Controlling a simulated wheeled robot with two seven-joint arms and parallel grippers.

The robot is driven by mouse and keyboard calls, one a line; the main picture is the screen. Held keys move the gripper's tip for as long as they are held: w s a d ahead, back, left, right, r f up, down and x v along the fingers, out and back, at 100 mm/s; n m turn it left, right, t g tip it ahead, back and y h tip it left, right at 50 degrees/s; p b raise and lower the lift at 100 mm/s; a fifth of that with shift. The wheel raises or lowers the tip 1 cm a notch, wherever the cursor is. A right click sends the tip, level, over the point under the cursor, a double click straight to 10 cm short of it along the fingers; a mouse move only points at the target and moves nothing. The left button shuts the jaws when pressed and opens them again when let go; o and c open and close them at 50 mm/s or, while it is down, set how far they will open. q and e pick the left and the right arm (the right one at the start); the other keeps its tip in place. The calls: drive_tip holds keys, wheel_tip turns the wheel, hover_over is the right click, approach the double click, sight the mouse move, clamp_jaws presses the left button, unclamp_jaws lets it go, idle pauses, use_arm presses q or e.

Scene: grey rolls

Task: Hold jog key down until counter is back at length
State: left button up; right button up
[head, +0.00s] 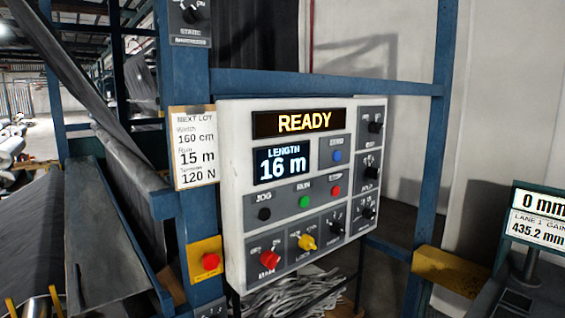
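The white control panel (232,200) hangs on a blue frame in the middle of the head view. The black jog key (264,213) sits under the label JOG at the panel's lower left. Nothing touches it. The length counter (283,165) reads 16 m. The display above it (298,122) reads READY. The lot card (194,150) left of the panel lists a run of 15 m, 160 cm and 120 N. Neither of my grippers is in view.
Beside the jog key are a green RUN button (304,201) and a red button (336,190). Below are a red knob (270,259) and a yellow knob (306,242). A red button on a yellow box (210,261) is at lower left. Blue posts flank the panel.

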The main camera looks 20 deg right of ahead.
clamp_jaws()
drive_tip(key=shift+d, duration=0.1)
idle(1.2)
